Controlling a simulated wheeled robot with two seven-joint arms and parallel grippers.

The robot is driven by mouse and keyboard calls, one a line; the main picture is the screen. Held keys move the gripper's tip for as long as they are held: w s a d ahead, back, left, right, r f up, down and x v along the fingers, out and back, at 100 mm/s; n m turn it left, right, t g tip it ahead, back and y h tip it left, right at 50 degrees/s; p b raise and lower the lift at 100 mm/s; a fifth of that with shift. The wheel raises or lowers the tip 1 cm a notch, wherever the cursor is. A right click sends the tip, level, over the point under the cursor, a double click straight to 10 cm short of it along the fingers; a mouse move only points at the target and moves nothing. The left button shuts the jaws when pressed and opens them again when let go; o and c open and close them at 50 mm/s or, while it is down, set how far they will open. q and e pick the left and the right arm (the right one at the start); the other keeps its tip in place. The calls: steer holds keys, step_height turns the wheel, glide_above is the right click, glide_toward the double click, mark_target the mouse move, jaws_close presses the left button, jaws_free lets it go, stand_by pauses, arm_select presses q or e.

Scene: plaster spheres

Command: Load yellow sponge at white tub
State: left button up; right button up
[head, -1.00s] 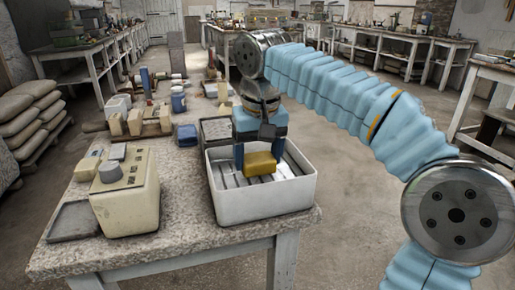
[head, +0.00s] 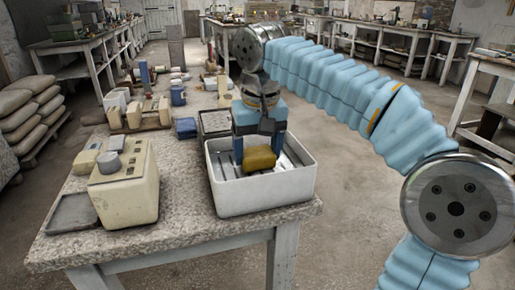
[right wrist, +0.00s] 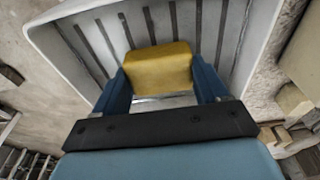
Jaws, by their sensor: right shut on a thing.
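The yellow sponge (head: 260,159) is a small rounded block. My right gripper (head: 257,157) is shut on it, with a blue finger at each side. The white tub (head: 266,198) stands on the speckled table, with dark slots or ribs on its inside floor. The sponge is within the tub's opening in the head view. The right wrist view shows the sponge (right wrist: 158,69) between the fingers (right wrist: 158,80) and the ribbed inside of the tub (right wrist: 75,68) behind it. I cannot tell whether the sponge touches the tub floor. My left gripper is not in view.
A cream machine (head: 125,187) with a grey knob and a dark flat tray (head: 70,213) stand left of the tub. Several small items crowd the far table. Bare tabletop lies between machine and tub.

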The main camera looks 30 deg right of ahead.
mark_target(258, 152)
steer(key=shift+f+b, duration=0.3)
steer(key=shift+f, duration=0.15)
steer(key=shift+f, duration=0.1)
stand_by(1.2)
step_height(258, 152, up, 3)
steer(key=p, duration=0.3)
steer(key=shift+f, duration=0.1)
steer(key=shift+r, duration=2.15)
